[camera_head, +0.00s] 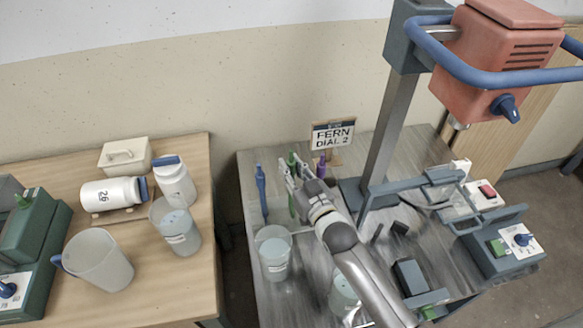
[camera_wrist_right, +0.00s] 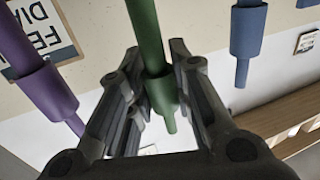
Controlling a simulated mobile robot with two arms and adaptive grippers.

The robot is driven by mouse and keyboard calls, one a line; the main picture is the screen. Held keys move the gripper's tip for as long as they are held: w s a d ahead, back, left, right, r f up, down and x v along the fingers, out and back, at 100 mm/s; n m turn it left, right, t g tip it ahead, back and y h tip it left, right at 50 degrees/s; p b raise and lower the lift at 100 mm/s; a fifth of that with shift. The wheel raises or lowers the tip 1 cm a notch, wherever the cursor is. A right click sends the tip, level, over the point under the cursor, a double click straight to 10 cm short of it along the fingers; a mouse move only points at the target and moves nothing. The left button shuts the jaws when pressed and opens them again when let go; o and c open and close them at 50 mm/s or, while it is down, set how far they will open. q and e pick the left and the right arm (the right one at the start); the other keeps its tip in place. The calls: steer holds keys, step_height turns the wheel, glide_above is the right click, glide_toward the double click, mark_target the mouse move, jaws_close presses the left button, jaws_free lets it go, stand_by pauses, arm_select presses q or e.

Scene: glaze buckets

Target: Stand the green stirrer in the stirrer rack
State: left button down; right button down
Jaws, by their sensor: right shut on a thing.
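The green stirrer (camera_head: 292,160) is upright at the back of the grey worktable, between a blue stirrer (camera_head: 261,187) and a purple stirrer (camera_head: 321,166). My right gripper (camera_head: 288,173) is shut on it. In the right wrist view, which is upside down, the green stirrer (camera_wrist_right: 148,35) runs between the two fingers (camera_wrist_right: 155,62), with the purple stirrer (camera_wrist_right: 45,88) and blue stirrer (camera_wrist_right: 248,30) apart on either side. The stirrer rack is not clearly made out, and I cannot tell whether the green stirrer's lower end is seated in it. My left gripper is not in view.
A "FERN DIAL 2" sign (camera_head: 333,134) stands behind the stirrers. A glaze bucket (camera_head: 273,254) is front left of my gripper, another (camera_head: 343,296) under my arm. A red mixer head (camera_head: 497,55) on a post stands right. The wooden table (camera_head: 150,298) holds jars and jugs.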

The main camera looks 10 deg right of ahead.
steer(key=shift+f+b, duration=0.85)
steer(key=shift+f, duration=0.45)
steer(key=c, duration=1.2)
jaws_free()
